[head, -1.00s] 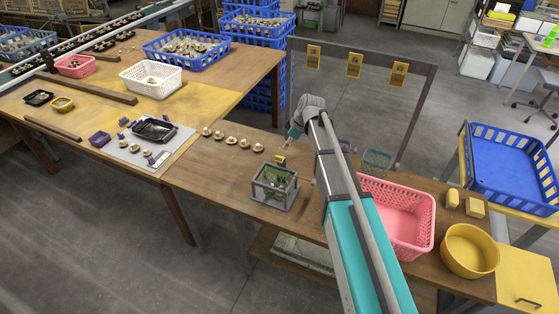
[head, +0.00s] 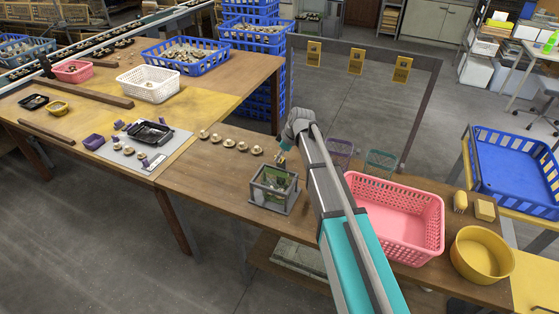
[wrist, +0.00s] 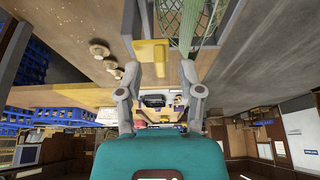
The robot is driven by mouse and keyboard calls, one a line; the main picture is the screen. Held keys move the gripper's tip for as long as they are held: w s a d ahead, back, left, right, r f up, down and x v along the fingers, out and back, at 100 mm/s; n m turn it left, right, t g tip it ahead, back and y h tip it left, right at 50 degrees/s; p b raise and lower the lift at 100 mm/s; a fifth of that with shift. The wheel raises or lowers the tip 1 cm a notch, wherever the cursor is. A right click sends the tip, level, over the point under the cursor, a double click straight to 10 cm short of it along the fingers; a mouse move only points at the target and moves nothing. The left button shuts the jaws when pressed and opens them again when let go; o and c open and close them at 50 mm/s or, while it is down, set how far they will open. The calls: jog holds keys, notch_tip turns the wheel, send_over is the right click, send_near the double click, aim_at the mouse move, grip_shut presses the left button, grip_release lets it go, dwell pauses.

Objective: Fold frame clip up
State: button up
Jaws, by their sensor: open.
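The yellow frame clip (wrist: 151,53) sits at the edge of the grey frame (wrist: 143,20), in the wrist view. The clip lies between my gripper's two fingertips (wrist: 160,70), nearer the left one; I cannot tell if either touches it. In the head view the grey frame (head: 262,199) is a small open box on the wooden bench, with green netting inside. My gripper (head: 283,152) is open at the frame's far top edge, and the arm partly covers that side. The clip is small there and mostly hidden by the gripper.
A pink basket (head: 398,243) and a yellow bowl (head: 482,252) stand right of my arm. A purple basket (head: 340,150) and a green basket (head: 380,160) are behind it. Several mushrooms (head: 228,143) line the bench left of the frame. A metal rack with yellow tags (head: 356,61) rises behind.

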jog(key=shift+a+f, duration=0.15)
jog(key=shift+f, duration=0.25)
grip_shut()
